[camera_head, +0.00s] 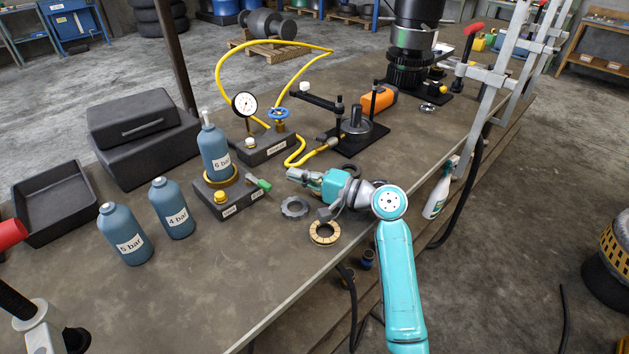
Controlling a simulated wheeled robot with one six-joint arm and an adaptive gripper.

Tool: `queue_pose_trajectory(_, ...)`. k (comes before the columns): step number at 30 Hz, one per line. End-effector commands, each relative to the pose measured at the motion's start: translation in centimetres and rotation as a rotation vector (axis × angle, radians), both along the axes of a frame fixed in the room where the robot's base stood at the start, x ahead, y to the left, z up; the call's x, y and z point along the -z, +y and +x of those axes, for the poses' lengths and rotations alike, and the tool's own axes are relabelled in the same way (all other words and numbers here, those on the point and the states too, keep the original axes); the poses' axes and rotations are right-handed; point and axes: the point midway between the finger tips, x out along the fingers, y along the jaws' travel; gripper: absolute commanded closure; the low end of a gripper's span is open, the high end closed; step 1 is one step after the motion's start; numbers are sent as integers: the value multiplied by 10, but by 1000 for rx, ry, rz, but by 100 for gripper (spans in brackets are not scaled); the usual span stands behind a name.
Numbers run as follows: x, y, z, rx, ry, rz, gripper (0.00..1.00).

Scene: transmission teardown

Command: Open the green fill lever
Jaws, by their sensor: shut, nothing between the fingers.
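The green fill lever (259,183) sticks out from the right side of a dark fill block (226,205) on the bench. A blue bottle (216,155) labelled 6 bar stands upright in the brass ring on that block. My gripper (291,174) is at the end of my teal arm, a little to the right of the lever, and points left toward it. A small gap seems to separate them. The fingers look shut and empty. The lever's pivot is small and hard to make out.
Bottles labelled 4 bar (172,208) and 5 bar (125,235) stand to the left. A gauge block (265,146) with a yellow hose (222,62) is behind. A toothed ring (295,207) and a brass-faced ring (325,233) lie below my gripper. The bench front is clear.

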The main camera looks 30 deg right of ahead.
Motion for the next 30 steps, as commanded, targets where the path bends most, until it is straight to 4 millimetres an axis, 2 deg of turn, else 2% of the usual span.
queue_pose_trajectory(3, 1, 16, 13, -3, 1, 0, 100)
queue_pose_trajectory(10, 1, 40, -1, -1, 1, 1, 100)
queue_pose_trajectory(25, 0, 47, -5, 0, 0, 0, 100)
queue_pose_trajectory(30, 0, 60, -12, -1, 1, 2, 100)
